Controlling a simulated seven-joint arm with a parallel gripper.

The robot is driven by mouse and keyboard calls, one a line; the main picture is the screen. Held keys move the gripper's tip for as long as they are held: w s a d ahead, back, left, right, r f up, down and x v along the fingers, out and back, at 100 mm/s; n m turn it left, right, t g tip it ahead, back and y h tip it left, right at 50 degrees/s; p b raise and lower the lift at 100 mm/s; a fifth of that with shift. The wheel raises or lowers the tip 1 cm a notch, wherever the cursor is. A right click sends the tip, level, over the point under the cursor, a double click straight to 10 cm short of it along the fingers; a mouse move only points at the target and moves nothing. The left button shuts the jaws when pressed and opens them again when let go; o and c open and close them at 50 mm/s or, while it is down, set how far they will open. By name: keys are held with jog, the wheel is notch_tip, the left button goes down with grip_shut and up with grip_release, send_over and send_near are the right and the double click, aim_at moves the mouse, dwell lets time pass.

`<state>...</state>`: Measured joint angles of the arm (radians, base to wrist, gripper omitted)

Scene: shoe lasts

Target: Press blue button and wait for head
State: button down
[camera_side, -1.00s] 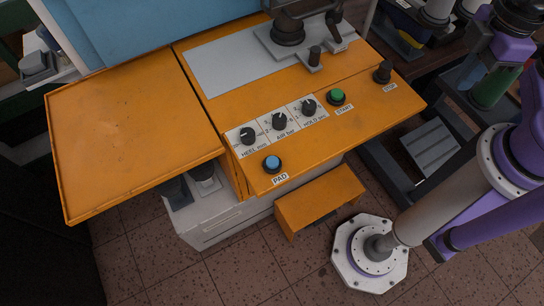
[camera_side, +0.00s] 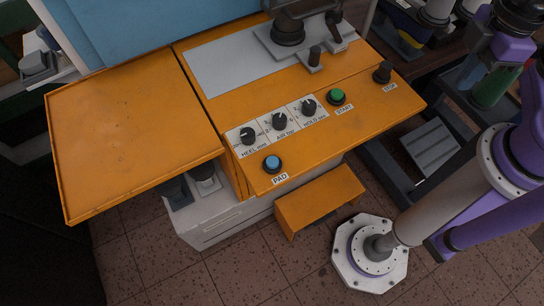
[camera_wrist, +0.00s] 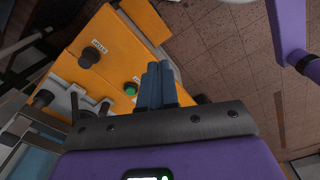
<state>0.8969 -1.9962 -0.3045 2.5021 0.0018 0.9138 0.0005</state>
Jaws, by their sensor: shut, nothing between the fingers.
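The blue button (camera_side: 272,163) sits on the front corner of the orange machine table (camera_side: 330,150), above a label reading PAD. In the side view nothing touches it. A dark round part on a grey block (camera_side: 288,32) stands at the back of the table; I cannot tell if it belongs to the head. My gripper (camera_wrist: 156,70) shows in the wrist view, its blue-grey fingers together and empty, in front of the orange panel. It is outside the side view. In the wrist view the blue button cannot be made out.
A green START button (camera_side: 337,97), a dark STOP knob (camera_side: 383,72) and three dials (camera_side: 279,121) share the panel. A wide orange tray (camera_side: 130,130) is at left, a large blue panel (camera_side: 165,25) behind. An orange step (camera_side: 320,198) stands below.

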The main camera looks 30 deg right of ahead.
jog(key=n+t+y, duration=0.5)
jog(key=t+y, duration=0.1)
jog(key=t, duration=0.1)
send_over(277, 163)
notch_tip(277, 163, down, 6)
jog(key=shift+f, duration=0.25)
jog(key=shift+f, duration=0.1)
jog(key=shift+f, duration=4.3)
jog(key=shift+f, duration=0.2)
